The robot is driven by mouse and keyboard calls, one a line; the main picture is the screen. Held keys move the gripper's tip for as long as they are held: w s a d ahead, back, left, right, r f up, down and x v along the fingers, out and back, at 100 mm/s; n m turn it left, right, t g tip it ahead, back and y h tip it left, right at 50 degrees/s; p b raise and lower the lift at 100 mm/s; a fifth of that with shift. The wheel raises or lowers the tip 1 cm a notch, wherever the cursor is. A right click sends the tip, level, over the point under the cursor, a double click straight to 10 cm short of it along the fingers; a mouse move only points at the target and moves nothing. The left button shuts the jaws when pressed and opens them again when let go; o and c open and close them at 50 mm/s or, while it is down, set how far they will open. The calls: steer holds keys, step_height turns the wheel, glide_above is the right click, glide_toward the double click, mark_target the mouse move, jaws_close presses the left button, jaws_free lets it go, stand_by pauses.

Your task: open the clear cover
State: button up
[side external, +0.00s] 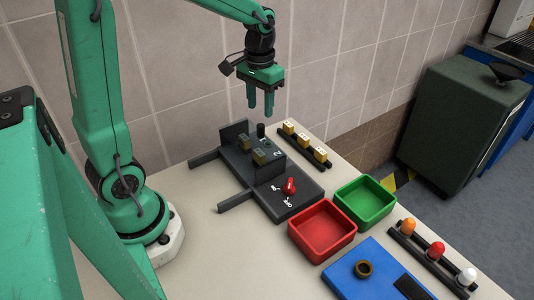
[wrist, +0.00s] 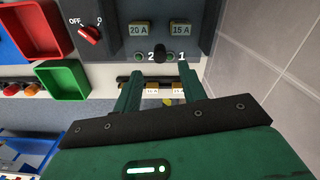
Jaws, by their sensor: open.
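The dark grey fuse box (side external: 270,192) lies on the table, with two upright dark walls on it. Between the walls sit two brass-coloured fuses (side external: 259,157), marked 20 A (wrist: 139,29) and 15 A (wrist: 181,29) in the wrist view. I cannot make out the clear cover's surface or edges. A short black knob (side external: 261,130) stands at the box's far end; it also shows in the wrist view (wrist: 159,53) between the numbers 2 and 1. My gripper (side external: 260,112) is open and empty, pointing down above the knob, apart from it. Its fingers also show in the wrist view (wrist: 159,80).
A red rotary switch (side external: 289,186) sits on the box's near end. A rack with three fuses (side external: 305,139) stands beside the box. Red (side external: 322,231) and green (side external: 366,200) trays, a blue board (side external: 375,275) and a lamp rack (side external: 430,262) stand right. A tiled wall (side external: 330,70) is behind.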

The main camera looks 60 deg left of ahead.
mark_target(260, 126)
steer(key=shift+f, duration=3.65)
jaws_close()
